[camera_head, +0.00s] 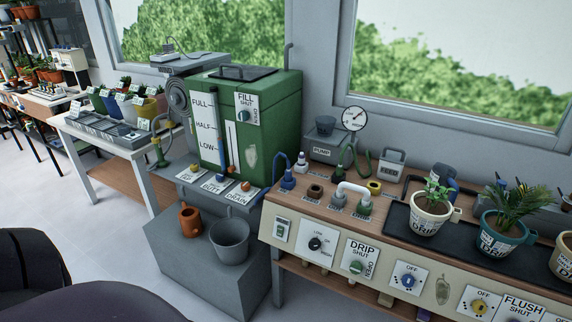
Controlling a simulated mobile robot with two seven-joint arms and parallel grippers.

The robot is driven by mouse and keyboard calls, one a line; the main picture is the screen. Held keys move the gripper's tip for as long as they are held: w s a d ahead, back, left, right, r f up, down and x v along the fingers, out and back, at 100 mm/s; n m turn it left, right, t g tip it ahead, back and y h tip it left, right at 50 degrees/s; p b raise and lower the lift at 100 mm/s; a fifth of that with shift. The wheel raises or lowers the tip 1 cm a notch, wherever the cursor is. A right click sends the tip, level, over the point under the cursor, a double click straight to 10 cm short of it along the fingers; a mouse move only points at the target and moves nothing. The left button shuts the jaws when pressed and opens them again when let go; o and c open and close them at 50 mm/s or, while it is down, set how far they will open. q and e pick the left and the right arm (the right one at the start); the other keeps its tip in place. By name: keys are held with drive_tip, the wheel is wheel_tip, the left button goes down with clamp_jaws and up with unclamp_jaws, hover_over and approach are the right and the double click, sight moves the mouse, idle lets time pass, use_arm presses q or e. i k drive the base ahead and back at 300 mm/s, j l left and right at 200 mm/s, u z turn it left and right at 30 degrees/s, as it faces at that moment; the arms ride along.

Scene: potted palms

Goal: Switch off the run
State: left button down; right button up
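A wooden-topped bench carries a control panel on its front face (334,262). At the panel's left end is a small switch with a green part (281,230); its position is too small to tell. Right of it are a black knob (316,243) on a plate with small lettering, a green knob (357,267) on the DRIP plate marked SHUT and OPEN, a blue knob (407,281) and a yellow knob (479,306), both on plates marked OFF. A FLUSH plate (522,308) is cut by the frame edge. The grey pump (323,148) stands behind. Neither gripper is in view.
A green tank (272,118) with a FILL knob stands left of the bench. An orange can (190,219) and grey bucket (229,240) sit on a grey block. Potted plants (432,211) stand on a black tray. Pipe fittings (352,190) stick up from the bench.

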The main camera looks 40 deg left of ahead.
sight(280, 230)
drive_tip(key=u, duration=1.35)
